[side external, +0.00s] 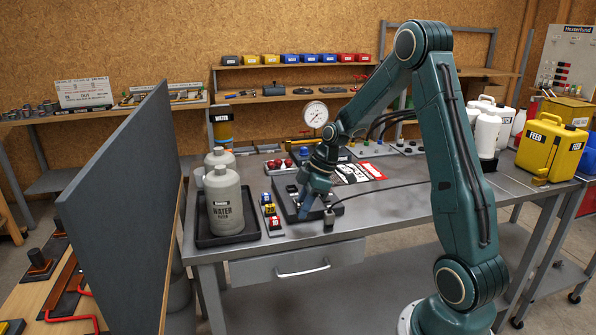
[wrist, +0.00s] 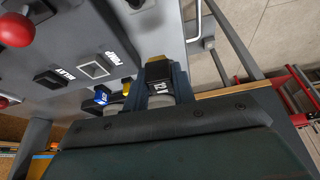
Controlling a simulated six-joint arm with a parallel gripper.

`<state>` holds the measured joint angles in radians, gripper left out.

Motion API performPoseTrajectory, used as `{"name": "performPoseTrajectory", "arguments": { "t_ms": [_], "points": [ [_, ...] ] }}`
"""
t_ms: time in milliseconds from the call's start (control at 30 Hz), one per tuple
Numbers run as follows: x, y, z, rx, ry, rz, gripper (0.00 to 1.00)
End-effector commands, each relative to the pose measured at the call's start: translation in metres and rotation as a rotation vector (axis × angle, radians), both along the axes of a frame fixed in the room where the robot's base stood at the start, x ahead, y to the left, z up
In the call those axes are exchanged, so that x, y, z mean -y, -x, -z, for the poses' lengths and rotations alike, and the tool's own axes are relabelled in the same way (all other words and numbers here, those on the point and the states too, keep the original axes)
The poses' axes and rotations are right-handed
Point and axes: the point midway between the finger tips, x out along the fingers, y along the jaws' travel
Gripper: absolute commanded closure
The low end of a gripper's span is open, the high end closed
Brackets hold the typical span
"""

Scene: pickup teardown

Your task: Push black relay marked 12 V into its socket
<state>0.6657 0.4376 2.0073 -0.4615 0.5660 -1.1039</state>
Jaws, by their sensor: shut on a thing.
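My gripper (wrist: 160,88) is shut on a black relay (wrist: 159,73) with a white 12 V mark, seen between the dark blue fingers in the wrist view. A yellowish part shows at the relay's far end. In the side view my gripper (side external: 304,212) is low over the front part of a dark panel (side external: 285,187), and the relay is hidden there. In the wrist view the panel (wrist: 60,45) lies left of the relay. It has a white-outlined square (wrist: 94,66) beside the word PUMP and a black block (wrist: 47,79) beside the word RELAY. The relay appears apart from both.
A rack with blue, yellow and red pieces (side external: 270,209) stands left of the panel. Water bottles (side external: 224,200) stand in a black tray (side external: 205,238) farther left. Red knobs (wrist: 16,29) rise from the panel. The bench's front right (side external: 420,205) is mostly clear.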

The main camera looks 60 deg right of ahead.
Motion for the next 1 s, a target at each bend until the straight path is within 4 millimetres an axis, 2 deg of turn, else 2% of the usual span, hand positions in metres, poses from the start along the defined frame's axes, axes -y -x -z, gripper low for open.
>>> {"name": "performPoseTrajectory", "arguments": {
  "t_ms": [333,767,1000],
  "points": [
    [0.0,0.0,-0.018,0.001,0.001,0.0,1.0],
    [0.001,-0.001,-0.02,0.0,0.0,0.0,1.0],
    [0.007,-0.011,-0.024,0.0,0.0,0.0,1.0]
  ]
}}
